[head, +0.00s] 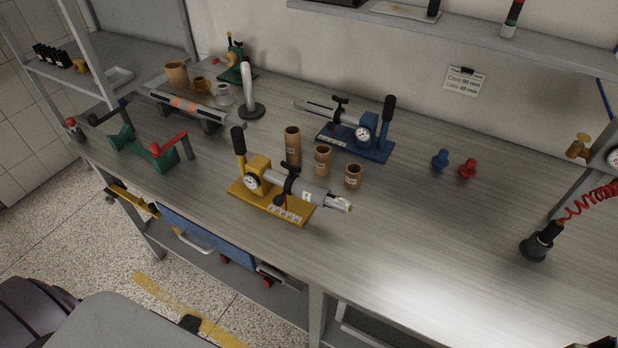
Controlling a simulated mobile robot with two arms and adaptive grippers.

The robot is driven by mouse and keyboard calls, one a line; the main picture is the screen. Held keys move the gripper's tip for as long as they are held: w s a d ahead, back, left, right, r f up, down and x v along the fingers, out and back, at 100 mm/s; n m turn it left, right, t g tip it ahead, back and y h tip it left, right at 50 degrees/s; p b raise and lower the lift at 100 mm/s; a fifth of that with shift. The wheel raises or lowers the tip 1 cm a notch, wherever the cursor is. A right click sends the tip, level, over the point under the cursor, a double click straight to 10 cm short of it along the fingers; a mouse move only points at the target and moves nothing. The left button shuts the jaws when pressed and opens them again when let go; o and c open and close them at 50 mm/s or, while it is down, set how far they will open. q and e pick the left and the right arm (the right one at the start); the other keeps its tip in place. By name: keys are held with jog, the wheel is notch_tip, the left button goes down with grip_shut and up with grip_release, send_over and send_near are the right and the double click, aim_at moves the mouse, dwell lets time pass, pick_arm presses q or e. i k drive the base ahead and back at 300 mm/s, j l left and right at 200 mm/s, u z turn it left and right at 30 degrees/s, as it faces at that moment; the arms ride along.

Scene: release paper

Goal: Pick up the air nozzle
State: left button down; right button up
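A black nozzle-like tool (543,241) at the right of the bench joins a red coiled hose (592,203); I take it to be the air nozzle. Its wide dark round end rests on or just above the bench top, and its narrower body tilts up to the right toward the hose. Neither of my grippers can be made out in the head view. A small dark shape cut off at the bottom right corner is too little to identify.
The bench top (440,235) is clear left of the nozzle. A blue and a red knob-like piece (468,170) stand farther back. A yellow tool (275,190), a blue tool (358,138) and cardboard tubes stand mid-bench. A grey post with a gauge rises at the right edge.

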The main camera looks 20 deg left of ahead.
aim_at(554, 228)
jog(key=j+z, duration=0.2)
jog(key=j, duration=1.15)
